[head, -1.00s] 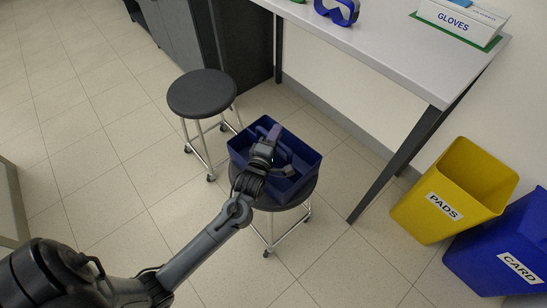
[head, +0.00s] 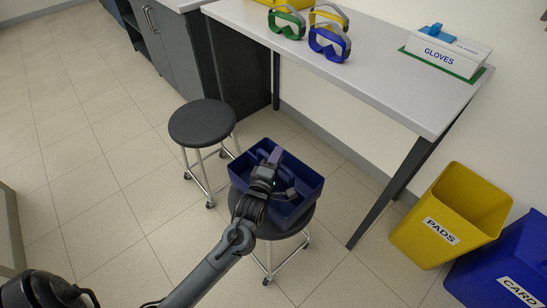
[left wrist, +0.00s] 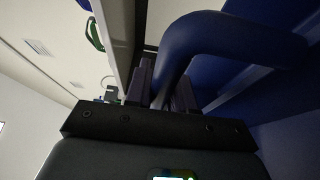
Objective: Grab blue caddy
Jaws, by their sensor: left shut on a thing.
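The blue caddy (head: 306,181) is an open box with a raised handle along its middle. It sits on a round black stool (head: 296,224) in the middle of the head view. My left gripper (head: 276,157) reaches over the caddy from the front and is shut on its handle. In the left wrist view the blue handle (left wrist: 215,35) passes between the fingers of the left gripper (left wrist: 162,92). The gripper and wrist hide part of the caddy's inside. My right gripper is not in view.
An empty black stool (head: 202,123) stands close by at the left. A table (head: 385,92) behind holds several goggles (head: 329,41) and a gloves box (head: 447,50). A yellow pads bin (head: 450,215) and a blue card bin (head: 505,262) stand at the right. Open floor lies left.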

